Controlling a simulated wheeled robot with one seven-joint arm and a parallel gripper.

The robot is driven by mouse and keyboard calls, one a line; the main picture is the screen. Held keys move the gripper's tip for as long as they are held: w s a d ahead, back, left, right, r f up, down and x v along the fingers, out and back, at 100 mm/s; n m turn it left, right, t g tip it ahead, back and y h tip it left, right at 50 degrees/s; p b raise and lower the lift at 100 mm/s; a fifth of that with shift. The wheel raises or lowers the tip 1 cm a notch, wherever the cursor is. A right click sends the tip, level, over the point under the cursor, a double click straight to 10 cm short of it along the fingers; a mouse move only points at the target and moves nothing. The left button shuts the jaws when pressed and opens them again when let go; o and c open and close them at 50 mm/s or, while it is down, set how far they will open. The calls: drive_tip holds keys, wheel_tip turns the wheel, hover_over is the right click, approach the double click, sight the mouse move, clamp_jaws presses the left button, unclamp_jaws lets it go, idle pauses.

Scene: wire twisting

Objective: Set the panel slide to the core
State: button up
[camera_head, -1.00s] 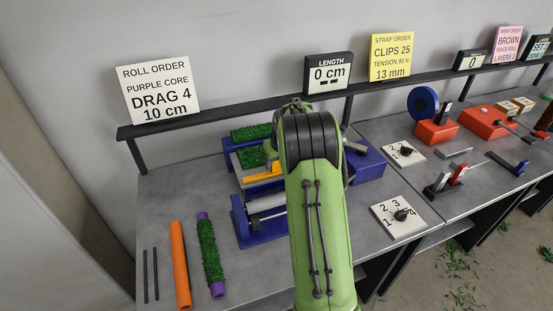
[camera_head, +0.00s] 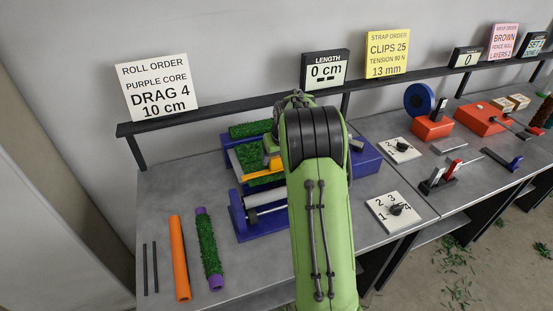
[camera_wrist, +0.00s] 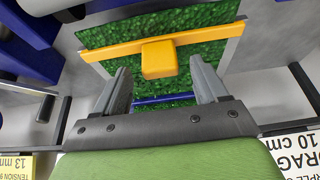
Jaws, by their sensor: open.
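The yellow slide bar lies across the green turf panel, with a block knob (camera_wrist: 159,58) at its middle in the wrist view. The bar also shows in the head view (camera_head: 262,177), partly hidden by my arm. My gripper (camera_wrist: 160,75) is open and empty, its two fingers on either side of the knob and short of it in the picture. I cannot tell whether they touch it. The turf panel (camera_wrist: 205,55) sits in a blue machine (camera_head: 237,215) with a grey roller (camera_head: 265,198). A purple core (camera_head: 216,283) wrapped in green turf lies on the table at left.
An orange tube (camera_head: 179,258) and two thin dark rods (camera_head: 150,270) lie left of the wrapped core. A white dial plate (camera_head: 395,212) is right of my arm. The order card (camera_head: 158,87) reads purple core, drag 4, 10 cm. The length display (camera_head: 326,72) reads 0 cm.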

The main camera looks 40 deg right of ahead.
drive_tip(key=p+v, duration=0.1)
drive_tip(key=v, duration=1.2)
drive_tip(key=shift+p, duration=0.4)
drive_tip(key=shift+s+a+f, duration=0.1)
drive_tip(key=shift+a, duration=0.05)
drive_tip(key=s+a+r+n+t, duration=0.1)
drive_tip(key=s+a+r, duration=0.2)
drive_tip(key=s+a, duration=0.3)
drive_tip(key=s+a+r, duration=0.4)
drive_tip(key=a, duration=0.5)
drive_tip(key=s+a+f+n, duration=0.1)
drive_tip(key=s+a, duration=0.3)
drive_tip(key=s, duration=0.4)
drive_tip(key=s+a+f+n+y, duration=0.1)
drive_tip(key=s+a+f, duration=0.2)
drive_tip(key=s, duration=0.5)
drive_tip(key=shift+s+a+f, duration=0.2)
drive_tip(key=shift+a, duration=0.2)
